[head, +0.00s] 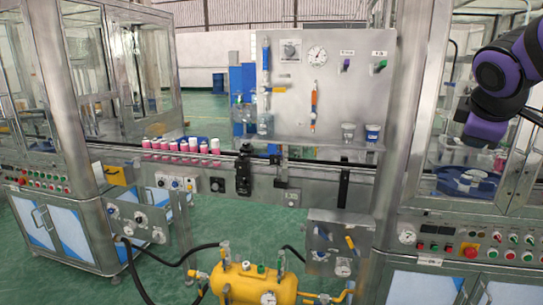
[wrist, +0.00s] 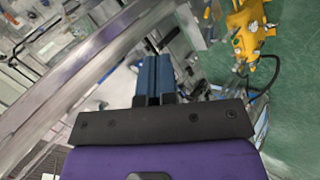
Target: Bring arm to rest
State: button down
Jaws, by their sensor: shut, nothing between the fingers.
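My gripper (wrist: 153,78) shows in the wrist view with its two blue fingers side by side, shut and empty. Behind the fingers are a dark bracket and my purple wrist. In the head view my purple and black arm is bent at the upper right, in front of the glazed machine cabinet (head: 433,150). The fingers cannot be made out clearly there. The gripper is apart from the cans on the line.
A row of pink cans with white tops (head: 180,147) stands on the conveyor at left centre. A steel panel (head: 336,70) with gauges and valves rises behind it. A yellow tank (head: 255,284) with hoses stands low at centre; it also shows in the wrist view (wrist: 250,25). Green floor lies open between.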

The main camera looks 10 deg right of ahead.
jog(key=s+a+f+m+y, duration=0.2)
jog(key=s+a+m, duration=0.2)
jog(key=s+a, duration=0.2)
jog(key=s+a+f+m+g+y, duration=0.1)
jog(key=s+a+f+m+y, duration=0.2)
jog(key=s+a, duration=0.4)
jog(key=shift+s+f+m+g, duration=0.25)
jog(key=shift+f+m+g, duration=0.1)
jog(key=shift+m, duration=0.35)
